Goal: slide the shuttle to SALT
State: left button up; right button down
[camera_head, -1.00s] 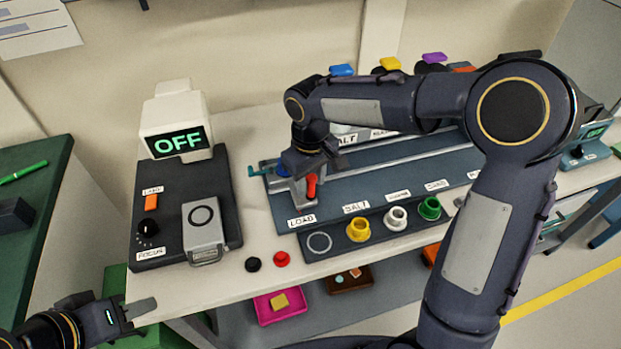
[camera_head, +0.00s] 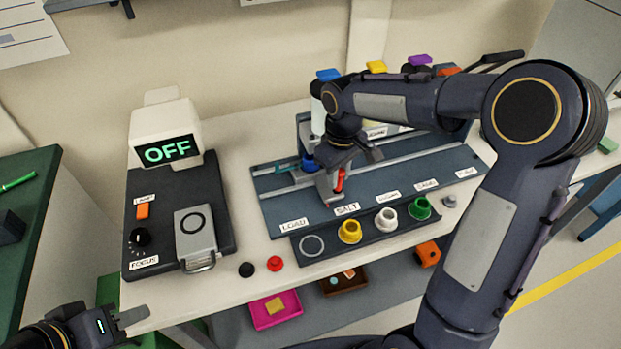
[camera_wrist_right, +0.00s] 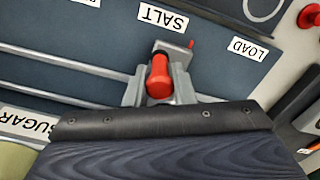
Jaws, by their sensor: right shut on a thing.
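The shuttle (camera_head: 331,190) is a grey carriage with a red handle on the rail of the blue-grey track board (camera_head: 274,212). It stands just behind the SALT label (camera_head: 347,209), to the right of the LOAD label (camera_head: 293,225). My right gripper (camera_head: 338,174) is shut on the shuttle from above and partly hides it. In the right wrist view the shuttle's red handle (camera_wrist_right: 159,77) stands up. Its small red pointer (camera_wrist_right: 190,44) lies between the SALT label (camera_wrist_right: 162,18) and LOAD label, nearer SALT. My left gripper (camera_head: 132,318) is at the lower left, away from the track; its jaw opening is unclear.
A row of coloured cups, including a yellow cup (camera_head: 349,231), sits in front of the track. A microscope-like device with an OFF screen (camera_head: 168,151) stands left. Black and red buttons (camera_head: 275,263) are on the table front. Bottles with coloured caps stand behind.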

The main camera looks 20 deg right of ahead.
jog(key=d, duration=0.4)
jog(key=shift+w+d, duration=0.1)
jog(key=shift+d, duration=0.1)
jog(key=shift+r, duration=0.1)
jog(key=c, duration=1.4)
grip_release()
jog(key=shift+a, duration=0.1)
jog(key=shift+o, duration=0.2)
notch_tip(320, 180, up, 8)
